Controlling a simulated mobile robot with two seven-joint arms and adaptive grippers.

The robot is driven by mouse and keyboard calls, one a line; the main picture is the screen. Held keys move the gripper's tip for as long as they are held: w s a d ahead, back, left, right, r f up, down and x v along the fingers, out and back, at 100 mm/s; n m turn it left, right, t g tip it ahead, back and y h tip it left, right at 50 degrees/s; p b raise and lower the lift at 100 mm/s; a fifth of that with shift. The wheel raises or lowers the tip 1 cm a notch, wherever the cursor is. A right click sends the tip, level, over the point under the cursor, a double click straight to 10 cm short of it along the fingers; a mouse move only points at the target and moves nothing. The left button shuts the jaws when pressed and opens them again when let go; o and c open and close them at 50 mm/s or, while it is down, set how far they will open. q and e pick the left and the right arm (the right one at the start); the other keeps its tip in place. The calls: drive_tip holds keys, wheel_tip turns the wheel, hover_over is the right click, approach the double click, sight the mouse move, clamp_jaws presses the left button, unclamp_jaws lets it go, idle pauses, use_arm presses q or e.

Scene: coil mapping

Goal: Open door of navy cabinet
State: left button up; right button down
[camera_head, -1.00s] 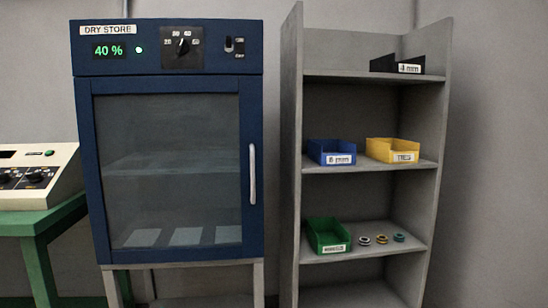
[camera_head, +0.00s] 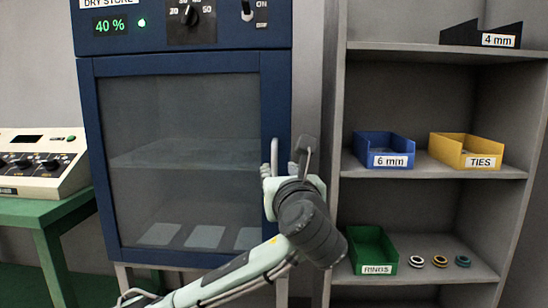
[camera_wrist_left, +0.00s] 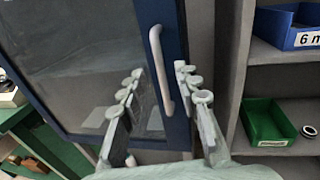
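The navy cabinet (camera_head: 185,45) has a glass door (camera_head: 180,150) in a navy frame, and the door is shut. Its white vertical handle (camera_head: 274,158) is on the door's right side; the lower part is hidden by my arm in the head view. The handle (camera_wrist_left: 159,68) also shows in the left wrist view. My left gripper (camera_head: 279,171) is at the handle. In the left wrist view my left gripper (camera_wrist_left: 158,76) is open, with a finger on each side of the handle and gaps between. My right gripper is in neither view.
A grey shelf (camera_head: 440,52) stands close to the right, with a blue bin (camera_head: 384,150), a yellow bin (camera_head: 465,152), a green bin (camera_head: 372,250) and a black bin (camera_head: 480,36). A green table (camera_head: 50,210) with a control box (camera_head: 40,165) stands left.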

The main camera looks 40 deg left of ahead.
sight(275, 159)
use_arm(q)
drive_tip(key=x, duration=0.7)
drive_tip(key=shift+w+a+r, duration=0.25)
drive_tip(key=shift+a+r, duration=0.1)
drive_tip(key=shift+r, duration=0.05)
clamp_jaws()
